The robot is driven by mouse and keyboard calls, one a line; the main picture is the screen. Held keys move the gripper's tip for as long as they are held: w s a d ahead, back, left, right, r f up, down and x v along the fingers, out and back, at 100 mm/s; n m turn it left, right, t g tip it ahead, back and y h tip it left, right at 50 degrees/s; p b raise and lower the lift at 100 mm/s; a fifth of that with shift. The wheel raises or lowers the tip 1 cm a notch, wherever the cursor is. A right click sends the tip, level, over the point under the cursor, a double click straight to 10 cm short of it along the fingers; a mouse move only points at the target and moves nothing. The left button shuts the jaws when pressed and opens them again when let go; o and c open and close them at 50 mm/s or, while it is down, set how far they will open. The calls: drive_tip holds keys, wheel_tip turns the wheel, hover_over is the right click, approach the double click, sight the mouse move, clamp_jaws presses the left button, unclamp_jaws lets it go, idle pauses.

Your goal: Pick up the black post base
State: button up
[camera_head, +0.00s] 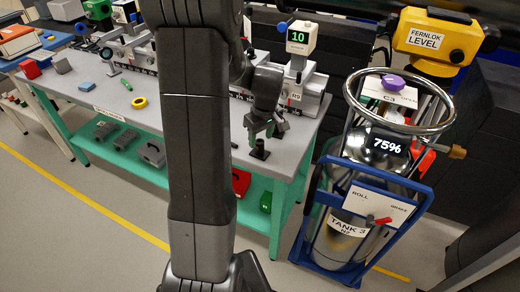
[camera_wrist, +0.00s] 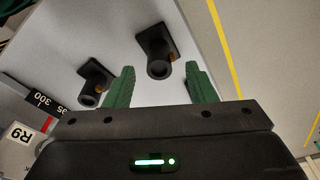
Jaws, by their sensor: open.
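A black post base (camera_wrist: 157,48) with a square foot and a round upright post stands on the grey bench top. In the wrist view it lies between and just beyond the green fingertips of my gripper (camera_wrist: 160,68), which is open and empty. A second black post base (camera_wrist: 94,84) stands to the left, just outside the left finger. In the head view my gripper (camera_head: 260,124) points down over the bench's right end, with one black post base (camera_head: 260,152) just below it. The second base is partly hidden there by the gripper.
The bench (camera_head: 190,112) has a rail with white instruments along its back, one labelled R9 (camera_head: 297,97). Its front edge is close to the bases. A yellow ring (camera_head: 139,102) lies further left. A tank on a blue cart (camera_head: 340,225) stands right of the bench.

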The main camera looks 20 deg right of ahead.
sight(260, 141)
drive_tip(key=shift+w+f+p, duration=0.1)
drive_tip(key=shift+w+f, duration=0.1)
drive_tip(key=shift+f, duration=0.65)
drive_tip(key=shift+w+f+p, duration=0.15)
drive_tip(key=shift+f, duration=0.7)
drive_tip(key=shift+w+f+p, duration=0.1)
drive_tip(key=shift+w+f, duration=0.1)
drive_tip(key=shift+f, duration=0.65)
drive_tip(key=shift+c, duration=0.4)
clamp_jaws()
